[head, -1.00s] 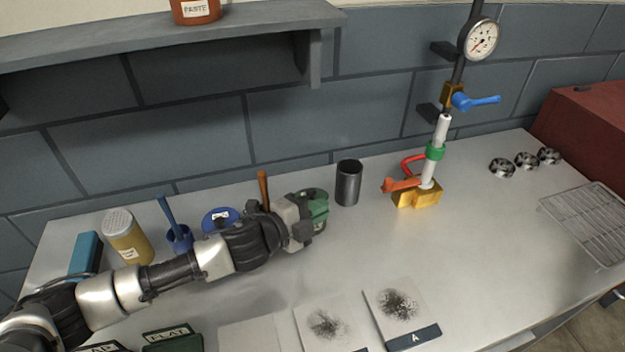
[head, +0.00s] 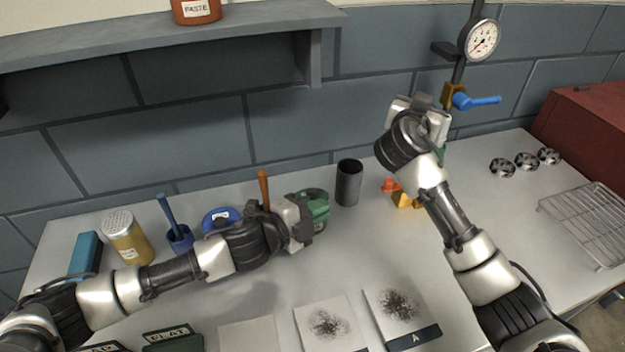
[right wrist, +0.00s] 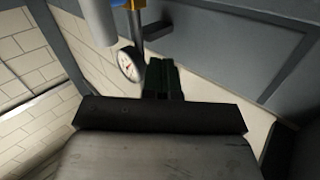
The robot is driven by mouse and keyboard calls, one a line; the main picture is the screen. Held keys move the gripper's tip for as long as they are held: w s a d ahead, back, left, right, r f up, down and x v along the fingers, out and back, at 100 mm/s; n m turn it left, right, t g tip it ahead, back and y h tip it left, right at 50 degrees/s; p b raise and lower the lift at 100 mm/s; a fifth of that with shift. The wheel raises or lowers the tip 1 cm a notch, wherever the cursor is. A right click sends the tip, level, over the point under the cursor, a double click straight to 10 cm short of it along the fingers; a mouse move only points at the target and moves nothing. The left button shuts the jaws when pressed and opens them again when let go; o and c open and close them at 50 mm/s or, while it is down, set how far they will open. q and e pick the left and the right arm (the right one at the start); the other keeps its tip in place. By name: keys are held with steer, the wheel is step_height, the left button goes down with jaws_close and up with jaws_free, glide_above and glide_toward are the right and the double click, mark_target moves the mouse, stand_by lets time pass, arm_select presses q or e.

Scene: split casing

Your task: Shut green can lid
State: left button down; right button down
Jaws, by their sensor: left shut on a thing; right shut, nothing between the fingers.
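The green can (head: 318,205) stands on the bench near the middle in the head view. My left gripper (head: 304,214) is shut on it from the left, hiding much of its near side. A greenish rim shows at the can's top; I cannot tell how its lid sits. My right gripper (head: 428,104) is raised in front of the wall pipe, to the right of the can and well apart from it. In the right wrist view its fingers (right wrist: 161,78) are together with nothing between them.
A dark cup (head: 348,183) stands just right of the can. My right arm partly hides a yellow block (head: 402,198) and the pipe. A blue lever (head: 476,101) and gauge (head: 480,40) are near the right gripper. A wire rack (head: 588,222) lies at right.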

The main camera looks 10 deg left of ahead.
steer(key=a+f+n+g+y, duration=0.1)
steer(key=a+n+g+y, duration=0.1)
steer(key=a+g+y, duration=0.3)
step_height(320, 180, up, 2)
steer(key=n+g+y, duration=0.2)
steer(key=n+g, duration=0.6)
steer(key=g, duration=0.1)
glide_above(312, 189)
arm_select(q)
steer(key=shift+f, duration=0.1)
arm_select(e)
steer(key=x, duration=0.4)
steer(key=s+x, duration=0.1)
steer(key=x, duration=0.2)
steer(key=s+d+x, duration=0.1)
steer(key=x, duration=0.3)
steer(key=shift+s+f, duration=0.15)
steer(key=shift+f, duration=0.45)
steer(key=shift+s+f, duration=0.2)
steer(key=shift+f, duration=0.5)
